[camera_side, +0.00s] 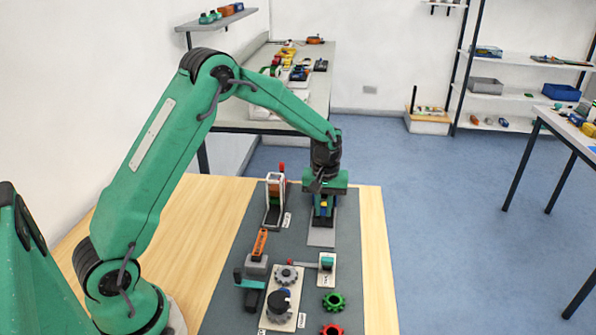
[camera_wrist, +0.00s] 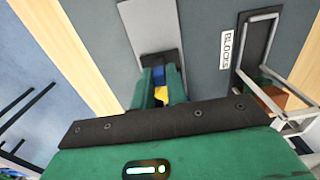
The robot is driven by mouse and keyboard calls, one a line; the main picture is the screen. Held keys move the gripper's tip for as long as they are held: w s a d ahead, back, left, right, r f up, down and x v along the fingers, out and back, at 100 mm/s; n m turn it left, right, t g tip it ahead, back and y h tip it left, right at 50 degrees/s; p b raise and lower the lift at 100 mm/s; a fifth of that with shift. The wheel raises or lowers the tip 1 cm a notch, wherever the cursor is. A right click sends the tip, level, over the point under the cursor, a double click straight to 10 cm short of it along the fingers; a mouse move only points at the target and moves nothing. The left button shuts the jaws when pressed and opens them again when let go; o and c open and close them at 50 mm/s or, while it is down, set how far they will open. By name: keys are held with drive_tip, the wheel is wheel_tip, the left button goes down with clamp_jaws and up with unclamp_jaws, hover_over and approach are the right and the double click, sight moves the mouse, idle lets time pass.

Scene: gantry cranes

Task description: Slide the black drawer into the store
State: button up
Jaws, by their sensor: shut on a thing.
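My gripper (camera_side: 323,207) points down over the far part of the grey mat. It is shut on a small blue and yellow piece, which shows between the green fingers in the wrist view (camera_wrist: 160,88). A pale grey plate (camera_side: 321,238) lies under and in front of the gripper; it also shows in the wrist view (camera_wrist: 148,25). A dark strip (camera_wrist: 158,58) lies at the plate's end beside the fingers; whether it is the black drawer I cannot tell. The fingers and palm hide much there. I cannot pick out the store for certain.
An upright frame (camera_side: 266,205) with a red top stands left of the gripper, beside a BLOCKS label (camera_wrist: 225,50). Nearer are an orange-armed grey block (camera_side: 257,262), gears on a pale board (camera_side: 282,312), and green (camera_side: 333,301) and red gears. The mat's right strip is fairly clear.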

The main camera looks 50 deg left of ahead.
drive_tip(key=shift+w+a, duration=2.4)
drive_tip(key=o, duration=0.8)
drive_tip(key=shift+o, duration=0.2)
drive_tip(key=shift+r, duration=0.15)
wheel_tip(320, 180, up, 7)
